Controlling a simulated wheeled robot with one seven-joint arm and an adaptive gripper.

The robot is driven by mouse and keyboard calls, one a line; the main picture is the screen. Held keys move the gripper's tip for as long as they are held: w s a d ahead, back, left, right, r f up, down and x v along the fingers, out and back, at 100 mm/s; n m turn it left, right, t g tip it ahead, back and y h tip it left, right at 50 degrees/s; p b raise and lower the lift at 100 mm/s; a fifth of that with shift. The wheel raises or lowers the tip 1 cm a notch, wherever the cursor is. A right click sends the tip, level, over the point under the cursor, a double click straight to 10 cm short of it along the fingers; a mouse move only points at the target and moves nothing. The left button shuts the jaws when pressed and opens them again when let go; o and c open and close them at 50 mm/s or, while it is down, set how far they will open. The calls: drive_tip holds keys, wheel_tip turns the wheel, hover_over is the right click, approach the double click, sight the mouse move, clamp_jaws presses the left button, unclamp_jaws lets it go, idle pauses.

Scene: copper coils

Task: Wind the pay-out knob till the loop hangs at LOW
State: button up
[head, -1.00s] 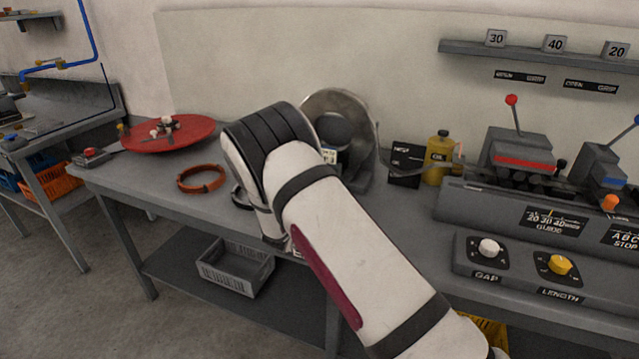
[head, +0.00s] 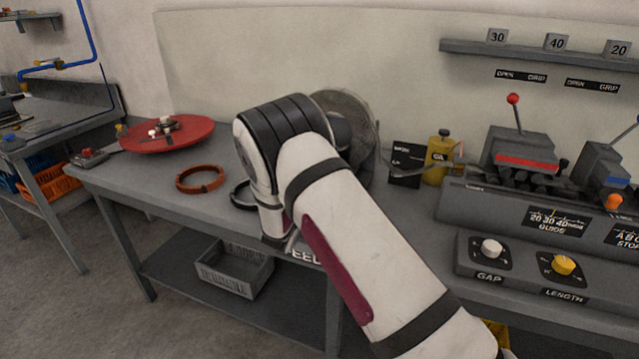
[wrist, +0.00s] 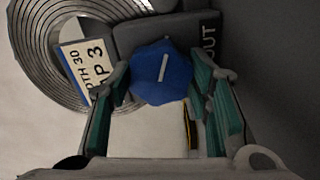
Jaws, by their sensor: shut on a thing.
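In the wrist view, a blue knob (wrist: 163,72) with a white index line sits between the two teal-padded fingers of my gripper (wrist: 163,88). The fingers are shut on it from both sides. Part of the word OUT shows on the dark housing beside the knob. Behind the knob is a coil of metal strip (wrist: 45,40) with a white and blue tag (wrist: 84,62). In the head view my arm hides the gripper and the knob; the round coil (head: 358,108) shows partly behind it. A thin strip (head: 405,170) sags between the coil and the machine at right.
A red round plate (head: 185,136), an orange ring (head: 200,179) and a dark ring (head: 240,196) lie on the bench left of my arm. A yellow oil bottle (head: 438,158) stands behind the strip. GAP (head: 491,249) and LENGTH (head: 563,265) knobs are at right.

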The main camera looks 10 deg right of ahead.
drive_tip(key=shift+f, duration=0.1)
drive_tip(key=o, duration=1.1)
drive_tip(key=shift+o, duration=0.2)
drive_tip(key=v, duration=1.2)
drive_tip(key=shift+d, duration=0.1)
